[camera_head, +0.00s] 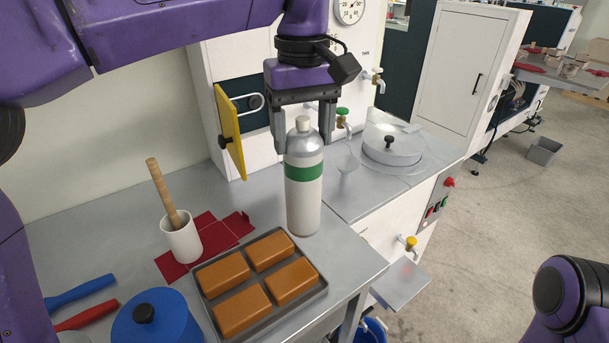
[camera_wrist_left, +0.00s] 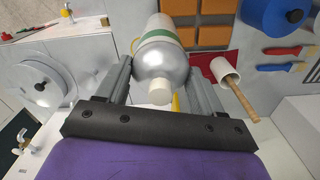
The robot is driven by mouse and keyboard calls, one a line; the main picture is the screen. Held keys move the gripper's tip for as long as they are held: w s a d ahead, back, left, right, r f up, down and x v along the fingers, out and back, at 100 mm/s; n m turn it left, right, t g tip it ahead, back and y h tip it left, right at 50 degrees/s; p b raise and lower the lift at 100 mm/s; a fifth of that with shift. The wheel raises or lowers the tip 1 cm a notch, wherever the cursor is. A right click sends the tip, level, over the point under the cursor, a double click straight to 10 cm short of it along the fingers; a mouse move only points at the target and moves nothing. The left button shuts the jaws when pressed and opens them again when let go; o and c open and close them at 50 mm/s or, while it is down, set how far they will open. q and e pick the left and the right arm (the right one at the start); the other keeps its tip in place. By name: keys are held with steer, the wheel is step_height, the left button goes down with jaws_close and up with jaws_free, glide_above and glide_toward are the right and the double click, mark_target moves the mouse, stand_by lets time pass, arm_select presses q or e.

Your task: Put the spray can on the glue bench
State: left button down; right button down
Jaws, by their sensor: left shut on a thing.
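The spray can (camera_head: 304,190) is a silver and white cylinder with a green band and a pale cap. It is upright at the right part of the grey glue bench (camera_head: 353,262). I cannot tell whether its base touches the bench top. My left gripper (camera_head: 303,138) comes from above and is shut on the can's upper part, one finger on each side. In the left wrist view the can (camera_wrist_left: 160,68) sits between the fingers of the gripper (camera_wrist_left: 160,80). My right gripper is out of view.
A grey tray (camera_head: 321,290) of brown blocks lies just in front of the can. A white cup (camera_head: 182,243) with a wooden handle stands on red pieces to the left. A blue lidded pot (camera_head: 157,322) is at the front. A white machine (camera_head: 372,216) adjoins the bench.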

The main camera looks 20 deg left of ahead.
arm_select(q)
steer(key=w+a+f+p, duration=0.1)
steer(key=w+a+f, duration=0.2)
steer(key=w+f, duration=0.8)
steer(key=shift+w+a+f+p, duration=0.3)
steer(key=shift+f+p, duration=0.1)
steer(key=shift+f, duration=0.15)
steer(key=shift+s, duration=0.1)
steer(key=shift+c, duration=0.8)
jaws_free()
steer(key=shift+f, duration=0.15)
step_height(320, 180, up, 12)
steer(key=p, duration=0.2)
steer(key=shift+r+p, duration=0.2)
steer(key=shift+p, duration=0.1)
